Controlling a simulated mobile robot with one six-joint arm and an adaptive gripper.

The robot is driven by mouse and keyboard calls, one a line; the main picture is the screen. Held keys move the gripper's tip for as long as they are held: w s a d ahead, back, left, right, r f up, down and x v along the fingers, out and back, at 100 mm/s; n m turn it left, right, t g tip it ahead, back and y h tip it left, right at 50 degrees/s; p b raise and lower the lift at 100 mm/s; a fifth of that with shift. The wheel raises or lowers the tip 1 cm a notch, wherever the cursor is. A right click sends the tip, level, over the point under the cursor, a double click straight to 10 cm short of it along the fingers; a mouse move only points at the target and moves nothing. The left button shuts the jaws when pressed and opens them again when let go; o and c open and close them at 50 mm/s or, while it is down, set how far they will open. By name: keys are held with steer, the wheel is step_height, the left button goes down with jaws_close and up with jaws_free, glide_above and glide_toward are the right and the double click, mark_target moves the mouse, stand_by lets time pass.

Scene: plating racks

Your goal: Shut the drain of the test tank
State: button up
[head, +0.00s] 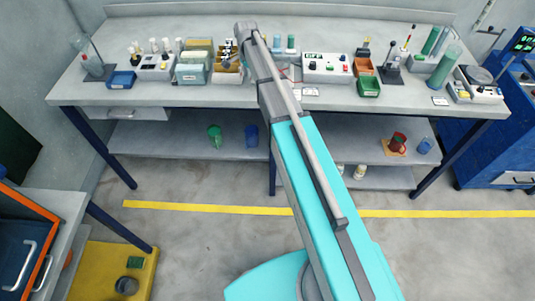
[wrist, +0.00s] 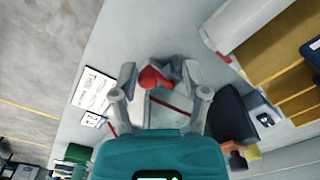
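My gripper (wrist: 158,75) points down over the bench with its two grey fingers spread apart, so it is open. A red, round-ended handle (wrist: 150,78) shows between the fingertips, nearer the left finger, with grey parts beside it. I cannot tell whether a finger touches it. A thin red line shows below it, between the fingers. The test tank cannot be made out for certain; the gripper and arm hide much of this spot. In the head view my arm reaches across to the bench, and the handle is not visible there.
A tan compartment box (wrist: 285,75) with a pale side lies close to the right of my gripper. White labels (wrist: 95,90) lie on the bench to the left, near its front edge. A green bin (head: 368,87) and a white control box (head: 327,68) stand right of my arm.

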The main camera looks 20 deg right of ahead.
steer(key=shift+w+a+m, duration=0.15)
steer(key=shift+w+m, duration=0.05)
steer(key=shift+m, duration=0.4)
steer(key=shift+r+p, duration=0.45)
steer(key=shift+p, duration=0.05)
step_height(320, 180, up, 13)
steer(key=p, duration=1.3)
steer(key=s+f+n+b, duration=1.3)
steer(key=s+f+b, duration=1.4)
steer(key=f+b, duration=0.3)
steer(key=shift+n, duration=0.3)
steer(key=shift+r, duration=0.1)
steer(key=w+r+m+p, duration=1)
steer(key=w+r+p, duration=1.6)
steer(key=r+p, duration=0.4)
steer(key=shift+d, duration=0.35)
